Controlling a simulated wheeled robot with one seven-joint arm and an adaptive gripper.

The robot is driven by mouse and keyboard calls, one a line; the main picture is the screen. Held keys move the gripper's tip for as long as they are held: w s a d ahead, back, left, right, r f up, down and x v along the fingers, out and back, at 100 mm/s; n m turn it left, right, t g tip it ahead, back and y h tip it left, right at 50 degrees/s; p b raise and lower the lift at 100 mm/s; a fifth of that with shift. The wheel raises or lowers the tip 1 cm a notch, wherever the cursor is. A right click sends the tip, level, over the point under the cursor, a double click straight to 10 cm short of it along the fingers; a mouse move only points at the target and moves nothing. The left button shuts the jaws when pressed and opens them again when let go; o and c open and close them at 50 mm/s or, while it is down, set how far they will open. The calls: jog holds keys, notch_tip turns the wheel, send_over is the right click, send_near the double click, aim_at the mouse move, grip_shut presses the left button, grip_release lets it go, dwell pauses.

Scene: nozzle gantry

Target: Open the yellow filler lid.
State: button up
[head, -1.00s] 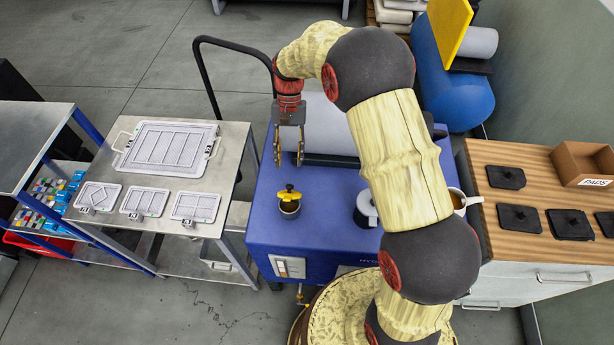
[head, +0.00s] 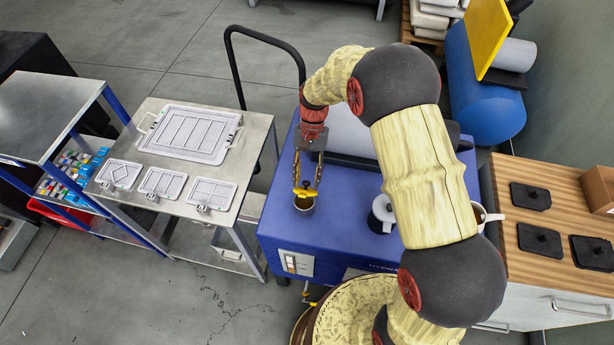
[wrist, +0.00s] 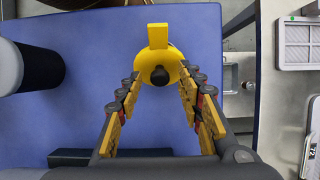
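The yellow filler lid (wrist: 152,54) is a round cap with a flat tab and a dark knob (wrist: 160,76). In the head view the lid (head: 304,193) sits on the dark filler neck (head: 304,206) on top of the blue machine (head: 275,236). My gripper (head: 306,187) points down right at the lid. In the wrist view my gripper's fingers (wrist: 161,77) are apart, one on each side of the knob. I cannot tell whether they touch the lid. Nothing is held. The neck is hidden under the lid in the wrist view.
A white and black pot (head: 382,214) stands on the machine to the right of the filler. A grey cylinder (head: 345,128) lies behind it. A steel table with grey panels (head: 190,132) stands at left, and a wooden counter with black pads (head: 540,240) at right.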

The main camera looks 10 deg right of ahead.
jog(key=shift+c, duration=0.4)
grip_shut()
dwell(0.5)
